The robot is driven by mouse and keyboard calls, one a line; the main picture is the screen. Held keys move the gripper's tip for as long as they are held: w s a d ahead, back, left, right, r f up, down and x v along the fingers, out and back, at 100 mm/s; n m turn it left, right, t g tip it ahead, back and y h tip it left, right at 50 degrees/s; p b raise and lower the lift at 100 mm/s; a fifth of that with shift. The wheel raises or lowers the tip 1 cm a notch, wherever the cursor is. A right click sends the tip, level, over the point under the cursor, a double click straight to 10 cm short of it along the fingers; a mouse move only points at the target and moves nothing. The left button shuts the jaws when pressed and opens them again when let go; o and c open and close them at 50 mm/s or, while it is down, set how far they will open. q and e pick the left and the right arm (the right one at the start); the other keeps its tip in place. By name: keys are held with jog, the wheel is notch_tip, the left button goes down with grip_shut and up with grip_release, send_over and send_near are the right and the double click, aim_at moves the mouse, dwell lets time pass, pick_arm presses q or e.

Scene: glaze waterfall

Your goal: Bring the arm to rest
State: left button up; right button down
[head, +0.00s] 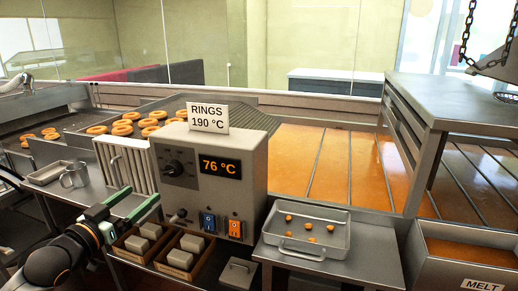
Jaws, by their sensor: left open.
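My left arm (62,255) comes in from the lower left. Its left gripper (130,204), with green-edged fingers, is open with a gap between the fingers, and nothing shows between them. It is in front of and to the left of the grey control box (255,180), near the white ribbed panel (126,162). I cannot tell whether it touches anything. My right gripper is not in view.
The box has a 76 °C display (220,166), a knob, blue and orange switches and a RINGS 190 °C sign (208,117). Wooden boxes (172,272) of pale blocks sit below. A metal tray (340,240) with several small orange pieces stands right; a metal mug (75,178) stands left.

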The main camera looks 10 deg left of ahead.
pick_arm(q)
jog(key=s+d+f+g, duration=0.2)
jog(key=s+d+f, duration=0.1)
jog(key=f, duration=0.6)
jog(key=s+d+f+g, duration=0.1)
jog(key=s+d+f, duration=0.2)
jog(key=f, duration=0.6)
jog(key=s+d+f+g, duration=0.2)
jog(key=s+d+f, duration=0.1)
jog(key=f, duration=0.6)
jog(key=s+d+f+m+g+h, duration=0.1)
jog(key=s+d+f+g, duration=0.2)
jog(key=s+d+f, duration=0.9)
jog(key=shift+s+d+f+g, duration=0.15)
jog(key=shift+s+d+g, duration=0.25)
jog(key=shift+s+d, duration=0.55)
jog(key=shift+w+d, duration=0.2)
